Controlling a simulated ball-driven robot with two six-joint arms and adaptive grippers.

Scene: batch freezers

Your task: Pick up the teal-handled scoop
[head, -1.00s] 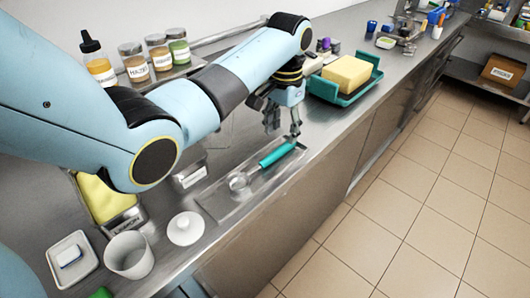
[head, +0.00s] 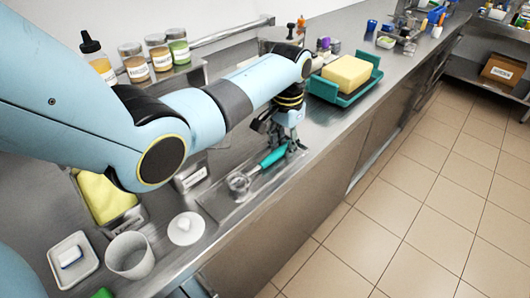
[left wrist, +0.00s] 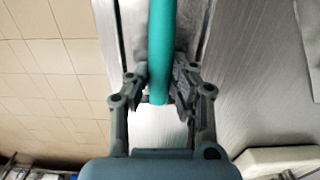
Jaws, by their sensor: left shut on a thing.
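The teal-handled scoop (head: 270,159) lies at the metal tray (head: 214,207) near the counter's front edge, its clear-looking bowl toward the left. My left gripper (head: 284,148) is down at the handle's far end. In the left wrist view, the teal handle (left wrist: 161,38) runs between the two fingers of my left gripper (left wrist: 162,78), which are shut on it. I cannot tell whether the scoop is clear of the tray. My right gripper is not in view.
A yellow block on a teal stand (head: 318,88) is just beyond my left gripper. A white lid (head: 186,229) and a white cup (head: 130,256) stand left of the tray. Labelled jars (head: 134,63) line the back. Floor lies open to the right.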

